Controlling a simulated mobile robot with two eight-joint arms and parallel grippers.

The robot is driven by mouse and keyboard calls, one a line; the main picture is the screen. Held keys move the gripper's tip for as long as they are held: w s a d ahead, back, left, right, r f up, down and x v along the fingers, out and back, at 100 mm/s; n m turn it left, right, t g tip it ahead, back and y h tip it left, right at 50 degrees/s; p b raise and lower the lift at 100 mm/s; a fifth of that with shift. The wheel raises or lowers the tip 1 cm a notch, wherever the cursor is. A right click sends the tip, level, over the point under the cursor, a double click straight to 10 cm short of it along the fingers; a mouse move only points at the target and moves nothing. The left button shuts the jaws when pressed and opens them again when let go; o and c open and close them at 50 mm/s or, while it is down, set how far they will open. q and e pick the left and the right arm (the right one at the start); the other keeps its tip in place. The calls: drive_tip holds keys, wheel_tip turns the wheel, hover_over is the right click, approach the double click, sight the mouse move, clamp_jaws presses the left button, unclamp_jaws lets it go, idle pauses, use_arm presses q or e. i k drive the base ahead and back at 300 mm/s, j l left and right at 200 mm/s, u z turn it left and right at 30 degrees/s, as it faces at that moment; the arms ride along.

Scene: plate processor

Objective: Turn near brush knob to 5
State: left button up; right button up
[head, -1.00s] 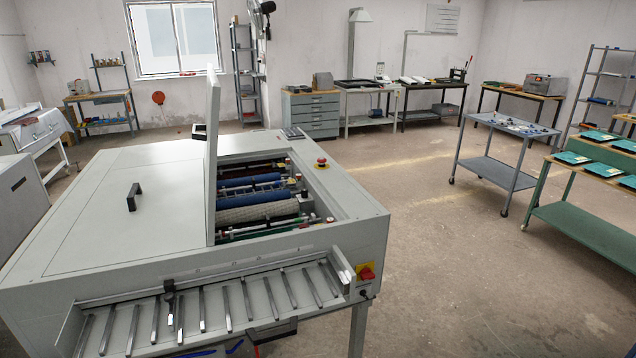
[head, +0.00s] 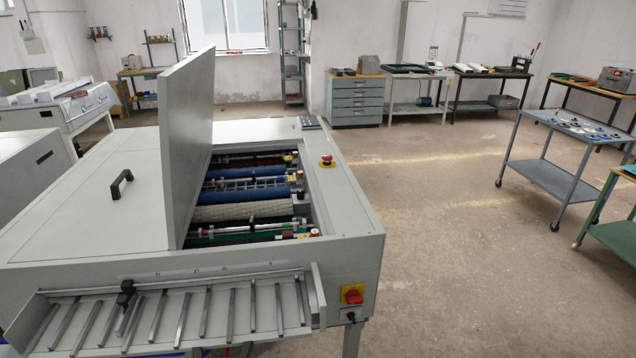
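The plate processor (head: 90,225) is a large light-grey machine filling the left and middle of the head view. Its lid (head: 187,150) stands raised, beside an open bay. In the bay lie blue rollers (head: 245,191) and a pale textured roller (head: 240,212). Small red and black fittings (head: 303,231) sit at the right ends of the rollers near the front. They are too small to tell which is the near brush knob, and no number can be read. Neither of my grippers shows.
A slatted feed tray (head: 253,300) sticks out from the machine's front. A red button (head: 327,161) is on the right rim, and a red-and-yellow switch (head: 353,295) on the front. A blue-grey trolley (head: 545,175) stands at right. The floor between is clear.

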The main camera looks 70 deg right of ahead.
sight(300, 192)
drive_tip(key=k+l, duration=0.2)
drive_tip(key=l, duration=0.2)
drive_tip(key=k+l, duration=0.2)
drive_tip(key=l, duration=0.2)
drive_tip(key=k+l, duration=0.45)
drive_tip(key=l, duration=0.3)
drive_tip(key=k+l, duration=0.2)
drive_tip(key=l, duration=0.2)
